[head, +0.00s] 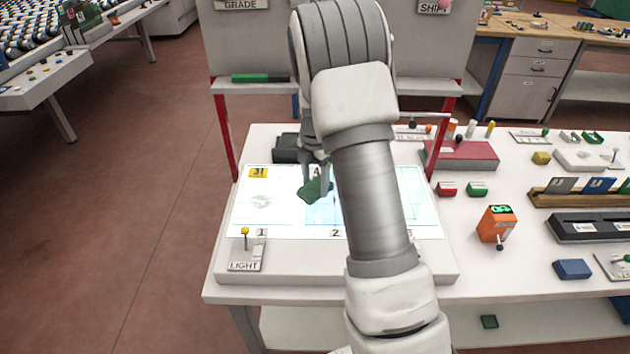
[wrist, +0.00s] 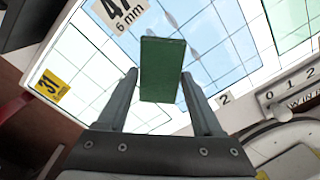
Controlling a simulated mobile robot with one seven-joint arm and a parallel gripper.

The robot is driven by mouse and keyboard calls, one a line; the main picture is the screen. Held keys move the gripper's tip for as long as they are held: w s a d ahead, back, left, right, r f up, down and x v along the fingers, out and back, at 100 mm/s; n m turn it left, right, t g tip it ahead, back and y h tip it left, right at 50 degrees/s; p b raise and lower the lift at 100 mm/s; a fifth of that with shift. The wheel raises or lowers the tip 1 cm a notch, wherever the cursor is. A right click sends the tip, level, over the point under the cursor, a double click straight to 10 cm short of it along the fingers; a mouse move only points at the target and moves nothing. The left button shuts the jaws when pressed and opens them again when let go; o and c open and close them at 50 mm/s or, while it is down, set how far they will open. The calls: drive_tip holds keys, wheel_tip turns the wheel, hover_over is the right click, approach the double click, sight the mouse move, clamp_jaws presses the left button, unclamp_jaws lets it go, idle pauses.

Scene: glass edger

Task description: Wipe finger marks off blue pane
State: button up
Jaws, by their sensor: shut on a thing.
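My gripper (head: 316,168) is shut on a green wiping pad (head: 314,190), which also shows between the fingers in the wrist view (wrist: 162,70). The pad is over the pale blue pane (head: 322,212) in the middle of the lit table; I cannot tell whether it touches the glass. The blue pane fills the middle of the wrist view (wrist: 222,45), with a white 47, 6 mm tag (wrist: 120,10) at its edge. My arm hides part of this pane in the head view.
A light switch (head: 246,250) stands at the table's front left. An orange device (head: 496,224) and red box (head: 460,156) are right. A rack with red posts (head: 226,135) stands behind.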

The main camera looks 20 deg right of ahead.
drive_tip(key=shift+f+b, duration=0.45)
drive_tip(key=shift+f, duration=0.2)
drive_tip(key=shift+s+d+r+b, duration=0.15)
drive_tip(key=shift+s+d, duration=0.2)
drive_tip(key=shift+d, duration=0.5)
drive_tip(key=shift+s+d+f+b, duration=0.15)
drive_tip(key=shift+s+d, duration=0.15)
drive_tip(key=shift+d, duration=0.5)
drive_tip(key=shift+s+d+b, duration=0.15)
drive_tip(key=shift+s+d, duration=0.2)
drive_tip(key=shift+d, duration=0.45)
drive_tip(key=shift+s+d+b, duration=0.15)
drive_tip(key=shift+s+d, duration=0.2)
drive_tip(key=shift+d, duration=0.4)
